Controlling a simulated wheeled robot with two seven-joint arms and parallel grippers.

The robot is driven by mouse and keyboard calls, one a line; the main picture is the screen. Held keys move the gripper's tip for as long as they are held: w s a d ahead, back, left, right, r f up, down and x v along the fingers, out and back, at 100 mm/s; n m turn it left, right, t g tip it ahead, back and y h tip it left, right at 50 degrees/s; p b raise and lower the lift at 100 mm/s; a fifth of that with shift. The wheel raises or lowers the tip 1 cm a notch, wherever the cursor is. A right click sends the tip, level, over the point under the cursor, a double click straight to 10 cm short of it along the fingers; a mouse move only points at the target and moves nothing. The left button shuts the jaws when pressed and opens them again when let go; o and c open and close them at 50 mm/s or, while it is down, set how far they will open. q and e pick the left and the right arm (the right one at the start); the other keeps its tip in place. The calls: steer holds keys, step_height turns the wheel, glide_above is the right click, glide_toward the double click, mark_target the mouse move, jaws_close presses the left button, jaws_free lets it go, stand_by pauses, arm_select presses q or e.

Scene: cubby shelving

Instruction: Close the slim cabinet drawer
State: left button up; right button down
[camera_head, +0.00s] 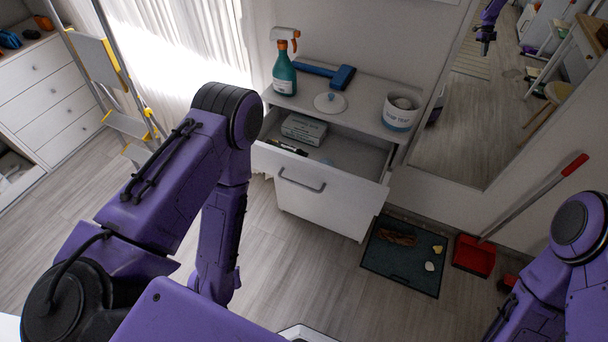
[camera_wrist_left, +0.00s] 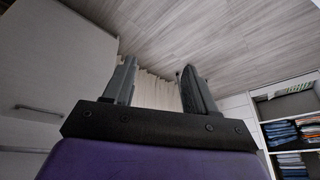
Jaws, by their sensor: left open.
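The slim white cabinet (camera_head: 362,108) stands against the wall in the head view. Its top drawer (camera_head: 325,183) is pulled out, with a grey bar handle on its front. A labelled box (camera_head: 304,128), a dark marker-like item (camera_head: 287,147) and a small blue item lie inside. My left arm hangs left of the drawer front; its gripper is hidden in the head view. In the left wrist view my left gripper (camera_wrist_left: 157,88) is open and empty. A white panel with a handle (camera_wrist_left: 40,112) is left of the fingers, apart from them. My right gripper is out of view.
A spray bottle (camera_head: 284,66), a blue tool (camera_head: 328,73), a lid (camera_head: 330,103) and a pot (camera_head: 400,111) stand on the cabinet. A dark mat (camera_head: 404,256) and red dustpan (camera_head: 474,256) lie to its right. A stepladder (camera_head: 100,65) stands left. Floor before the drawer is clear.

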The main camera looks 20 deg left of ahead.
mark_target(367, 201)
arm_select(q)
steer(key=c, duration=0.5)
steer(key=shift+w+f+b, duration=0.15)
steer(key=shift+f+b, duration=0.15)
steer(key=shift+b, duration=0.05)
jaws_close()
steer(key=w+d+f+t+h+b, duration=0.25)
steer(key=w+d+f+b, duration=0.55)
steer(key=b, duration=0.4)
steer(key=w+d+n+t+h+b, duration=0.2)
steer(key=w+d+t+b, duration=0.2)
steer(key=w+d+b, duration=0.45)
steer(key=w+d+r+n+t+h+b, duration=0.2)
steer(key=d+r+n+t+b, duration=0.35)
steer(key=d+n+b, duration=0.45)
steer(key=s+d+r+n+t, duration=0.2)
steer(key=d+r+n, duration=0.2)
steer(key=r+n, duration=0.45)
steer(key=w+n+b, duration=0.1)
steer(key=w+n, duration=0.1)
steer(key=w, duration=0.2)
steer(key=w+a+n+y+b, duration=0.1)
steer(key=w+n, duration=0.2)
steer(key=w, duration=0.2)
steer(key=w+a+n+y+b, duration=0.1)
steer(key=w+n+b, duration=0.1)
steer(key=w+n, duration=0.1)
steer(key=shift+w+a+r+t+y, duration=0.1)
steer(key=shift+w+t+y, duration=0.25)
steer(key=shift+w, duration=0.55)
